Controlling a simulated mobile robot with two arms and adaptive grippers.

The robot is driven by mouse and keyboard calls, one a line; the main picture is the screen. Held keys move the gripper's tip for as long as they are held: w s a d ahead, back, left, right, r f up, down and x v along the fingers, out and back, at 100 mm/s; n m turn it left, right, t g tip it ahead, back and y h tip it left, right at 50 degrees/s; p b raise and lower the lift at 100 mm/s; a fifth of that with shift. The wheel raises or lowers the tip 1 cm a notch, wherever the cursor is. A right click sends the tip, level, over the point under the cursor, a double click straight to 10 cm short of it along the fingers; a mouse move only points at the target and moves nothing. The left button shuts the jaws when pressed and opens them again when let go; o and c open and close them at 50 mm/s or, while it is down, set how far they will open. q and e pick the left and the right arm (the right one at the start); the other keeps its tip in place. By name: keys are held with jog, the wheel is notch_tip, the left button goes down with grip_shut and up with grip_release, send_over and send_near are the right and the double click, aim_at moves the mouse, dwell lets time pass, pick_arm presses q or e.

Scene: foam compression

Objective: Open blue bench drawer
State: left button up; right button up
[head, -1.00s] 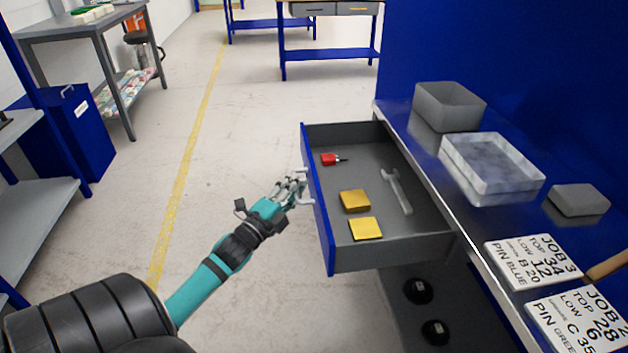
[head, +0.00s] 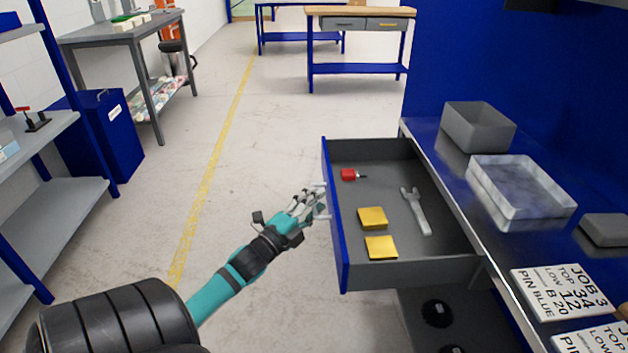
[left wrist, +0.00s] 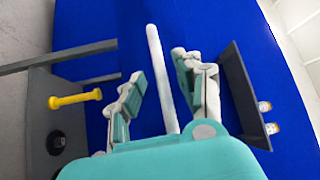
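The blue-fronted bench drawer (head: 334,225) stands pulled out from the bench at the right in the head view. In the left wrist view the pale bar handle (left wrist: 157,70) runs between the two fingers of my left gripper (left wrist: 158,68), with a gap visible on both sides. My right gripper is not in view.
The bench top holds a grey bin (head: 478,128), a pale tray (head: 520,190), a grey block (head: 606,230) and job cards (head: 560,290). A blue cabinet (head: 108,135) and shelves (head: 60,225) stand at left. The floor left of the drawer is clear.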

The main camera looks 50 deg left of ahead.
pick_arm(q)
jog(key=s+d+f, duration=0.1)
jog(key=s, duration=1.1)
jog(key=shift+f, duration=0.3)
jog(key=shift+w, duration=0.1)
